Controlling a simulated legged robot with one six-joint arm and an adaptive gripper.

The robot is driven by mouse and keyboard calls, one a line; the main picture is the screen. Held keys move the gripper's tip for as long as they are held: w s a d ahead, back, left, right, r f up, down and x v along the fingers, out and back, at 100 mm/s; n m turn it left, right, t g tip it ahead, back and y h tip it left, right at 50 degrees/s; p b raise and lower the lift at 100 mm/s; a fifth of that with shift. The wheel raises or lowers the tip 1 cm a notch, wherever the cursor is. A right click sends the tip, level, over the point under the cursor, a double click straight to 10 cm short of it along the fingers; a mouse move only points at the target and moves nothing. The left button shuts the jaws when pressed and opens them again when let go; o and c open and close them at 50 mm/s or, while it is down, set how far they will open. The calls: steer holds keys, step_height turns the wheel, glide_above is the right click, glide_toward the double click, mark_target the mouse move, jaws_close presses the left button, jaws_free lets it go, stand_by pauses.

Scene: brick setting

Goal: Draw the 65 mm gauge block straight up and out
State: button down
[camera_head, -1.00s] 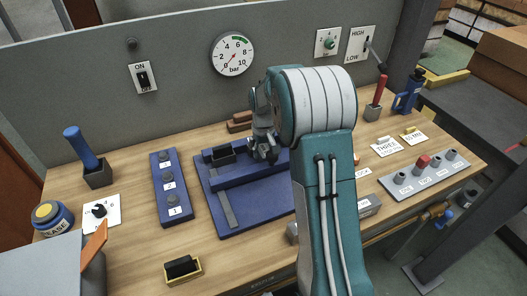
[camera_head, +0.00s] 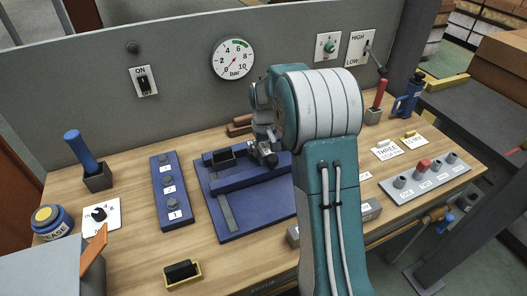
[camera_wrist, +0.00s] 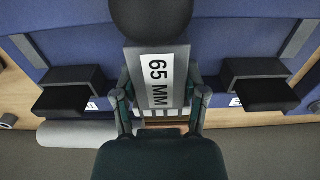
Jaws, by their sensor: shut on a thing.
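The 65 mm gauge block (camera_wrist: 157,75) is a grey block with a white "65 MM" label in the wrist view, with a dark round knob partly in front of or above it. My gripper (camera_wrist: 162,108) has a finger on each side of the block and is shut on it. In the head view my gripper (camera_head: 264,155) is over the blue fixture (camera_head: 225,228); the block there is hidden or too small to make out. I cannot tell whether the block's lower end is still seated.
Black open holders flank the block in the wrist view, left (camera_wrist: 70,92) and right (camera_wrist: 258,85). A blue numbered strip (camera_head: 171,190) stands left of the fixture. A grey knob panel (camera_head: 425,178) is at right. A grey wall with a pressure gauge (camera_head: 233,59) rises behind.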

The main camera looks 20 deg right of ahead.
mark_target(264, 147)
steer(key=shift+r, duration=2.25)
